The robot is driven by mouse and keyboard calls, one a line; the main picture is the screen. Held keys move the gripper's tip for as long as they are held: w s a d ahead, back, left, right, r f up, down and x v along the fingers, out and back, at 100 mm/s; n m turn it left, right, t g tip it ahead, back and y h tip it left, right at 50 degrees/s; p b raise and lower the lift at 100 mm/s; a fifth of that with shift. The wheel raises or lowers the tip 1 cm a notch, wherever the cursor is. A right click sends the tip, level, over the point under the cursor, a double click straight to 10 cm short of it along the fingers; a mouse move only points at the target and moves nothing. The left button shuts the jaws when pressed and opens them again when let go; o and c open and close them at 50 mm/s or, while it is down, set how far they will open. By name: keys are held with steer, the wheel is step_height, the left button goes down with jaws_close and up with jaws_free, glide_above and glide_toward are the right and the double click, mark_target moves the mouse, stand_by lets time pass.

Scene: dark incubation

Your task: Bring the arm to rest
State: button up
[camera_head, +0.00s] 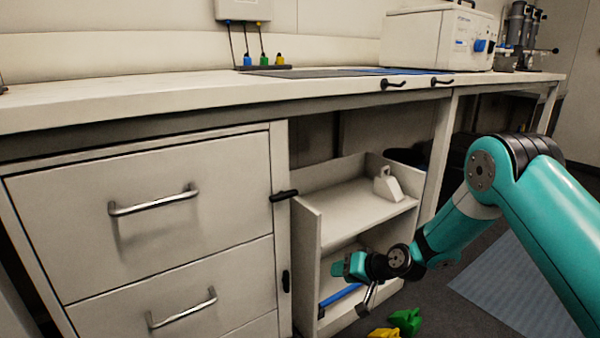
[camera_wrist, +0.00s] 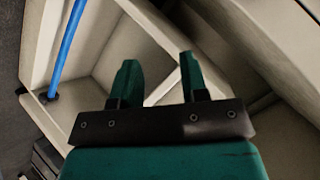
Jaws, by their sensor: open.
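My teal arm reaches in from the right in the head view. My gripper (camera_head: 354,280) is low, in front of the open white shelf unit (camera_head: 308,240) under the bench. In the wrist view my gripper (camera_wrist: 158,78) has its two green fingers apart, with nothing between them. Behind the fingers are the pale walls and compartments of the shelf unit. Whether the fingers touch the unit cannot be told.
A white block-like item (camera_head: 388,187) stands on the upper shelf. A blue bar (camera_wrist: 68,45) runs along the unit. Green (camera_head: 406,321) and yellow (camera_head: 384,333) pieces lie on the floor below. Closed drawers (camera_head: 150,205) stand left. A grey mat (camera_head: 525,285) lies right.

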steer(key=s+d+r+g+h, duration=0.2)
steer(key=s+d+r+h, duration=0.3)
steer(key=s+d+r, duration=0.7)
steer(key=s+d+r+g+h, duration=0.1)
steer(key=s+d+r+h, duration=0.15)
steer(key=s, duration=0.55)
steer(key=s+d+r+g+h, duration=0.1)
steer(key=s+d+r, duration=0.25)
steer(key=s, duration=0.45)
steer(key=s+a+r+n+g+y+p, duration=0.1)
steer(key=s+a+r+n+y+p, duration=0.1)
steer(key=s+a+r+n, duration=0.35)
steer(key=s+a+r+n+g+y+p, duration=0.25)
steer(key=s+a+r, duration=0.3)
steer(key=a, duration=0.35)
step_height(320, 180, up, 37)
steer(key=w+m+p, duration=0.1)
steer(key=p, duration=3.4)
steer(key=shift+t, duration=0.35)
steer(key=shift+w+f, duration=0.1)
steer(key=shift+f, duration=0.05)
